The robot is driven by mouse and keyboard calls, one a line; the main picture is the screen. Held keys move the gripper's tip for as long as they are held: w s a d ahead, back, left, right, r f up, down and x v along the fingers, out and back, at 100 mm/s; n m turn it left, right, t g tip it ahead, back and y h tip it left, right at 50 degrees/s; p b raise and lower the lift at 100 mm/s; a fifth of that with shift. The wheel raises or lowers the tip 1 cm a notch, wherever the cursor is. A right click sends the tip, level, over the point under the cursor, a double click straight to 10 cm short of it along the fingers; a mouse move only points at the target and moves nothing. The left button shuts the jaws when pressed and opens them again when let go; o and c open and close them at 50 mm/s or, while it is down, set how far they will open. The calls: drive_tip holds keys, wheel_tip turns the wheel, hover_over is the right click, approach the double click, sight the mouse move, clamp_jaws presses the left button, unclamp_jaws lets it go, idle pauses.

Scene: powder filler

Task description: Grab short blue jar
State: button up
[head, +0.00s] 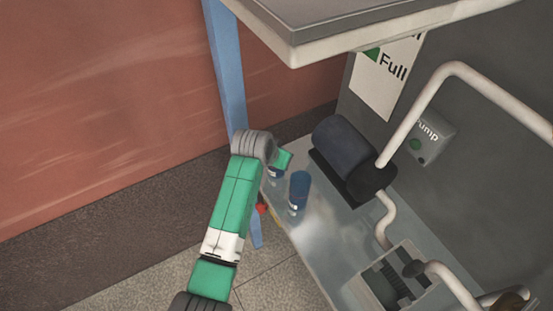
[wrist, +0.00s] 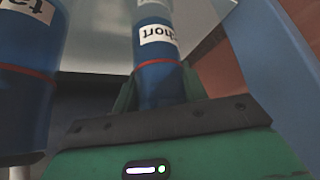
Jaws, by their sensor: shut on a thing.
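The short blue jar (wrist: 156,76) has a white label reading "short" and a red ring. In the wrist view it stands between the fingers of my gripper (wrist: 160,92), which is shut on it. In the head view the short jar (head: 276,174) is partly hidden under the green end of my gripper (head: 280,163). A taller blue jar (head: 299,190) stands apart to its right on the shelf. In the wrist view the tall jar (wrist: 25,85) is at the left, its label cut off.
The jars are on a pale shelf (head: 322,240). A dark cylinder (head: 345,150) lies behind them by a grey panel. White pipes (head: 490,92) rise at the right. A blue post (head: 227,75) stands beside my arm. A grey slab (head: 340,25) overhangs above.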

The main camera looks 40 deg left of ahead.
drive_tip(key=r, duration=0.2)
drive_tip(key=r+p, duration=0.1)
drive_tip(key=shift+s+r, duration=0.15)
drive_tip(key=shift+s, duration=0.15)
drive_tip(key=s+r+p, duration=0.1)
drive_tip(key=s+p, duration=0.2)
drive_tip(key=s, duration=1.2)
drive_tip(key=shift+s+d, duration=0.2)
drive_tip(key=shift+d, duration=0.1)
